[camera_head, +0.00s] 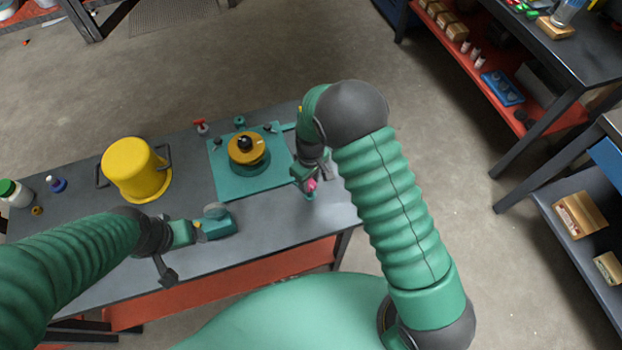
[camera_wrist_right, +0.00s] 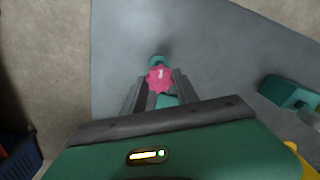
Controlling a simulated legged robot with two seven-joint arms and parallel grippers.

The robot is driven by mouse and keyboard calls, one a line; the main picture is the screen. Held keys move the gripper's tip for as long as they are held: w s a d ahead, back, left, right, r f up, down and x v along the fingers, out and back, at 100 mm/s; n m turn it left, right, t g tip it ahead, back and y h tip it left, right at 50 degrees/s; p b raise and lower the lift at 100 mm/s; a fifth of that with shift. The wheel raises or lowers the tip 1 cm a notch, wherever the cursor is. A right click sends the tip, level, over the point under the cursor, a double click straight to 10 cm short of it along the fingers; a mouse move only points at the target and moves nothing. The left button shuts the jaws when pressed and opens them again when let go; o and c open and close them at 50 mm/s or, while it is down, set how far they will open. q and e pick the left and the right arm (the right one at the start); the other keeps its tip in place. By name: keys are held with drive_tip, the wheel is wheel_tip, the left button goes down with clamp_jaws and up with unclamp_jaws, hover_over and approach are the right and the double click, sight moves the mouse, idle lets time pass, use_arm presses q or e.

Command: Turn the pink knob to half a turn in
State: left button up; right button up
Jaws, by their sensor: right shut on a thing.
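The pink knob (camera_head: 312,185) is small and sits at the right end of the table, beside the teal plate. In the right wrist view the pink knob (camera_wrist_right: 160,78) has a scalloped rim and a small pale mark on its face. My right gripper (camera_head: 308,184) reaches down over it and is shut on it, with a dark finger on each side in the right wrist view (camera_wrist_right: 159,87). A teal piece shows under the knob. My left gripper (camera_head: 187,250) is over the front of the table, away from the knob; its jaw gap is not clear.
A teal plate (camera_head: 225,184) with a yellow and black dial (camera_head: 246,149) lies mid-table. A yellow bucket (camera_head: 136,172), a blue-capped item (camera_head: 56,184) and a white jar (camera_head: 15,193) stand to the left. A teal block (camera_head: 217,224) is by my left gripper.

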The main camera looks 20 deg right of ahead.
drive_tip(key=shift+s+d, duration=0.15)
drive_tip(key=shift+d, duration=0.5)
clamp_jaws()
drive_tip(key=shift+a, duration=0.9)
drive_tip(key=shift+d+m, duration=0.5)
drive_tip(key=shift+m, duration=0.1)
drive_tip(key=shift+w+a+r, duration=0.1)
drive_tip(key=shift+w, duration=0.1)
drive_tip(key=o, duration=0.9)
unclamp_jaws()
drive_tip(key=shift+a, duration=0.15)
drive_tip(key=o, duration=0.3)
drive_tip(key=shift+a, duration=0.15)
use_arm(q)
drive_tip(key=shift+a+f, duration=0.1)
drive_tip(key=shift+a, duration=0.4)
drive_tip(key=shift+d, duration=0.2)
use_arm(e)
drive_tip(key=shift+d, duration=0.25)
